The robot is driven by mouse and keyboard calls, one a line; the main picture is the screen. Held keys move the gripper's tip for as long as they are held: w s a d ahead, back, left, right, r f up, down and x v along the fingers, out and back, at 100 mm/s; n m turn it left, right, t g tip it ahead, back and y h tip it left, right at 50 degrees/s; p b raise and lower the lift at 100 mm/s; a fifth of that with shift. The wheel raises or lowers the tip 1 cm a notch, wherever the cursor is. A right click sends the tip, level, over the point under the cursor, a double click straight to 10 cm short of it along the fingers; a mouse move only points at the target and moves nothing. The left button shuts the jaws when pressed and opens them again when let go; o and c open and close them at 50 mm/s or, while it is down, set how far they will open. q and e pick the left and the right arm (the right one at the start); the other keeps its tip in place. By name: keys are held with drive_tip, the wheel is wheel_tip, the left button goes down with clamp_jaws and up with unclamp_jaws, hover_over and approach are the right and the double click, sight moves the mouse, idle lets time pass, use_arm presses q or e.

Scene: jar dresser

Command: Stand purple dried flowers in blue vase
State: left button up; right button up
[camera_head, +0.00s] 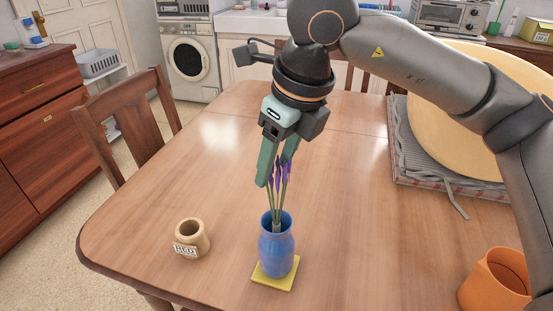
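The blue vase (277,250) stands upright on a yellow square mat (274,283) near the table's front. The purple dried flowers (285,172) stand nearly upright, with their green stems running down into the vase's mouth. The lower stem ends are hidden inside the vase. My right gripper (274,175) points down above the vase, around the blossoms. Its green fingers are apart, and the left one shows clear of the stems. The right fingertip is partly hidden by the blossoms. My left gripper is not in view.
A small tan jar (191,237) with a label reading RED stands left of the vase. An orange pot (495,282) is at the front right. A round wooden board (455,110) and a folded grey cloth (420,160) are at the right.

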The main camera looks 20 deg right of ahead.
drive_tip(key=o, duration=0.4)
drive_tip(key=shift+r, duration=0.1)
drive_tip(key=p+v, duration=0.1)
drive_tip(key=v, duration=1.1)
drive_tip(key=shift+r, duration=0.15)
drive_tip(key=shift+s, duration=0.15)
idle(0.3)
